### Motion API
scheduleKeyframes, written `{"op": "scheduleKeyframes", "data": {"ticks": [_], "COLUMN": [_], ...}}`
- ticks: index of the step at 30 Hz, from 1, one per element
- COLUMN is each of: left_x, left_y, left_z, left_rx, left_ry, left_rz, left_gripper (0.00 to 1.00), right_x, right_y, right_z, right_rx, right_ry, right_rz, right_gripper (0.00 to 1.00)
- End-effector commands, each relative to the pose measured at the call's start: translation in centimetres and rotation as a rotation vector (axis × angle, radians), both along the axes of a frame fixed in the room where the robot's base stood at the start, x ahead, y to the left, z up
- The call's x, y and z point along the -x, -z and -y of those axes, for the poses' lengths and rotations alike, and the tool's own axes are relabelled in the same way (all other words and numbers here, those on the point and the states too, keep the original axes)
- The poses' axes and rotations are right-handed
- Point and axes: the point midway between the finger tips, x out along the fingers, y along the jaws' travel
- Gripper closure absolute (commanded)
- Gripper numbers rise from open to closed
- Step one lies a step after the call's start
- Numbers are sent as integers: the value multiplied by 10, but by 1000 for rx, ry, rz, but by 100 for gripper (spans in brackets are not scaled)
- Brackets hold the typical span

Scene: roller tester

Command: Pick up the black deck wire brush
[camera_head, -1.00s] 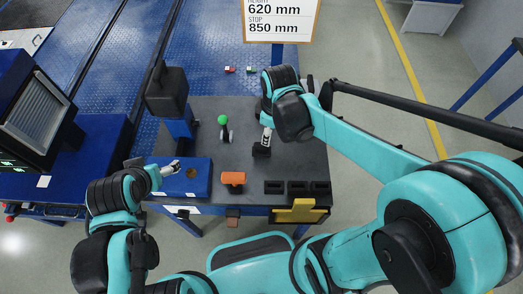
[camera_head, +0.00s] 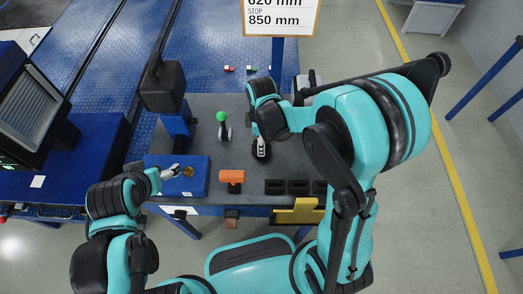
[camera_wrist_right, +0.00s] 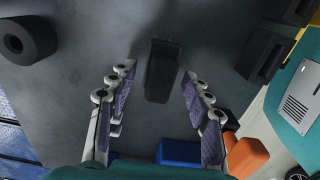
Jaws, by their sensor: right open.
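The black deck wire brush (camera_wrist_right: 163,70) appears in the right wrist view as a dark block on the grey tabletop, between and slightly beyond the two finger rows. My right gripper (camera_wrist_right: 157,80) is open around its line, with a gap on each side and nothing held. In the head view the right gripper (camera_head: 262,148) hangs over the middle of the table, with a dark piece, likely the brush (camera_head: 261,155), just under its fingertips. My left gripper (camera_head: 172,172) is over the blue box at the left; its finger opening is too small to tell.
An orange piece (camera_head: 232,176) lies on the grey table (camera_head: 215,105) near its front edge. Black bins (camera_head: 298,187) and a yellow part (camera_head: 297,215) are at the front right. A green-knobbed lever (camera_head: 222,117), a blue box (camera_head: 200,181) and a black-headed post (camera_head: 162,90) stand left.

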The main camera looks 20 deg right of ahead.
Motion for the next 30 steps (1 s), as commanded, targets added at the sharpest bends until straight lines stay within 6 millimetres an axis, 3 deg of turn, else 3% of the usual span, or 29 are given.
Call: {"op": "scheduleKeyframes", "data": {"ticks": [6,12,23,30], "left_x": [0,0,0,0], "left_y": [0,0,-2,-15], "left_z": [0,0,0,0], "left_rx": [0,0,0,0], "left_ry": [0,0,0,0], "left_rz": [0,0,0,0], "left_gripper": [20,20,20,20], "right_x": [0,0,0,0], "right_y": [1,1,-2,-26], "right_z": [0,0,0,0], "right_rx": [0,0,0,0], "right_ry": [1,1,1,1], "right_rz": [0,0,0,0], "right_gripper": [50,100,100,100]}}
